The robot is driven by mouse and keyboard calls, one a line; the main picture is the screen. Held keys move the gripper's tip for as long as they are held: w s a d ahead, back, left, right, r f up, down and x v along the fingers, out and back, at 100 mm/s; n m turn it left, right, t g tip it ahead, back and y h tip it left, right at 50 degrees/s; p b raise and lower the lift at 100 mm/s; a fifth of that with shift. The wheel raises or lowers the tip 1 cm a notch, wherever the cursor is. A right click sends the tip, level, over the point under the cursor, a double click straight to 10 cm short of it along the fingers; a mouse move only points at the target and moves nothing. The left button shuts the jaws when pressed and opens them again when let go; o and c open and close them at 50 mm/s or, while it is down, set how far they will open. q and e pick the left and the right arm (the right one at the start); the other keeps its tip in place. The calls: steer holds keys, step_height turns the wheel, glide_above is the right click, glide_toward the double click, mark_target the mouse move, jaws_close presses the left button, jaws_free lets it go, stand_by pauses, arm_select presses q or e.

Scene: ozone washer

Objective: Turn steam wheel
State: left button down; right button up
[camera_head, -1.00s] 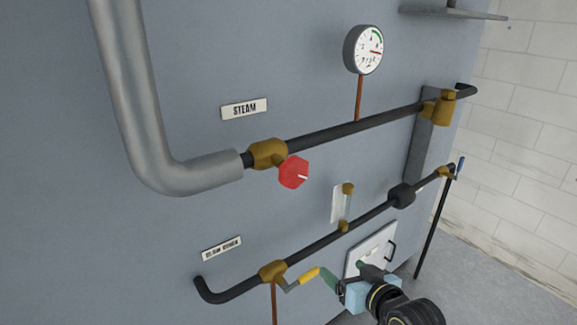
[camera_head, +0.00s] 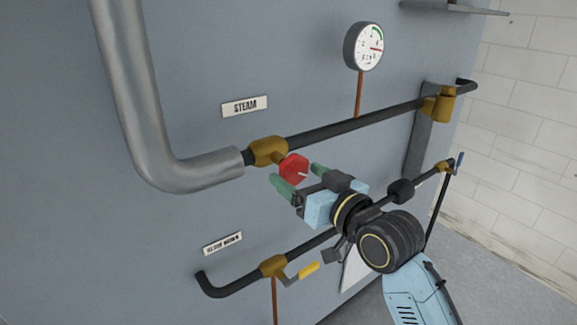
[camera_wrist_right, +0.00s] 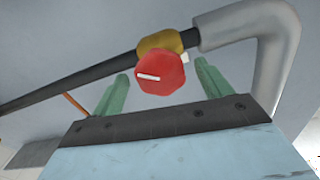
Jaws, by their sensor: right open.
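The steam wheel is a red knob (camera_head: 293,168) with a white mark, on a brass valve (camera_head: 267,151) in the black pipe below the STEAM label (camera_head: 245,106). My right gripper (camera_head: 297,175) is open, its green fingers reaching up toward the knob from the lower right. In the right wrist view the red knob (camera_wrist_right: 162,75) appears between and slightly above the two spread fingertips of the right gripper (camera_wrist_right: 166,74). The white mark lies nearly level there. I cannot tell whether a finger touches the knob. My left gripper is not in view.
A round gauge (camera_head: 364,46) stands above the pipe. A thick grey pipe (camera_head: 140,120) bends in at the left. A lower pipe (camera_head: 240,286) carries a yellow-handled lever (camera_head: 308,270), close to my right arm. A white brick wall (camera_head: 535,130) is at the right.

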mark_target(297, 174)
steer(key=shift+x, duration=2.2)
steer(key=c, duration=1)
